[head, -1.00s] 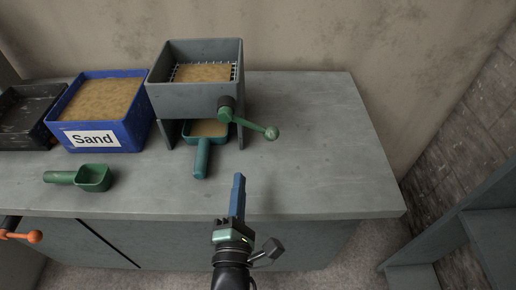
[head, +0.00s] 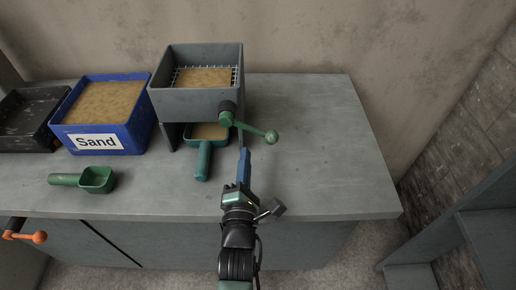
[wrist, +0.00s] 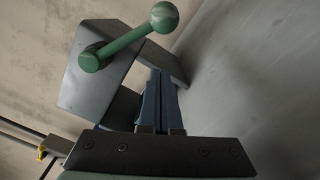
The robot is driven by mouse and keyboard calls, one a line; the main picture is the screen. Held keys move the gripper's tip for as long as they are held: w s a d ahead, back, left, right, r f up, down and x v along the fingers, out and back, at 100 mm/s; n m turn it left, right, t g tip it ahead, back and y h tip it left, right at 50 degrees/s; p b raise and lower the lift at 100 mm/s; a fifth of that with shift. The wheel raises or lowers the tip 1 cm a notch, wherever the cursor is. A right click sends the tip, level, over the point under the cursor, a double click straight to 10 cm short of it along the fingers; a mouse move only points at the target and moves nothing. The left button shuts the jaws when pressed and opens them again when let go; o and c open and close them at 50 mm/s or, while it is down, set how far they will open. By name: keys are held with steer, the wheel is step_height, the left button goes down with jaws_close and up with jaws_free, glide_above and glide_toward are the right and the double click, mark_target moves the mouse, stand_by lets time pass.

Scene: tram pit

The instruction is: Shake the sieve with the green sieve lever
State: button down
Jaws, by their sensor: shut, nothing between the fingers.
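The grey sieve box (head: 197,103) stands on the grey counter with sand (head: 203,78) and a wire mesh inside. The green sieve lever (head: 252,131) sticks out to the right from its front right corner and ends in a round knob; it also shows in the wrist view (wrist: 128,40). My gripper (head: 244,152) is shut and empty, just in front of and below the lever, apart from it. In the wrist view its blue fingers (wrist: 159,95) are together, below the knob. A teal scoop (head: 204,159) holding sand sits under the sieve.
A blue bin labelled Sand (head: 98,141) and a dark tray (head: 28,132) stand to the left. A green scoop (head: 96,180) lies at the counter's front left. An orange-knobbed handle (head: 38,237) is at lower left. The counter (head: 330,150) is clear on the right.

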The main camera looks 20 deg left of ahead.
mark_target(252, 129)
steer(key=shift+r, duration=0.15)
steer(key=w+d+r+p, duration=0.1)
steer(key=p, duration=0.2)
steer(key=shift+r, duration=0.15)
steer(key=shift+w+d+r+p, duration=0.25)
steer(key=shift+d+p, duration=0.35)
steer(key=shift+p, duration=0.6)
steer(key=shift+d+f, duration=0.1)
steer(key=shift+f, duration=0.1)
steer(key=shift+w+d+p, duration=0.1)
steer(key=shift+d+p, duration=0.05)
steer(key=shift+p, duration=0.2)
steer(key=shift+d+r+n, duration=0.15)
steer(key=shift+r+n, duration=0.15)
steer(key=shift+n, duration=0.1)
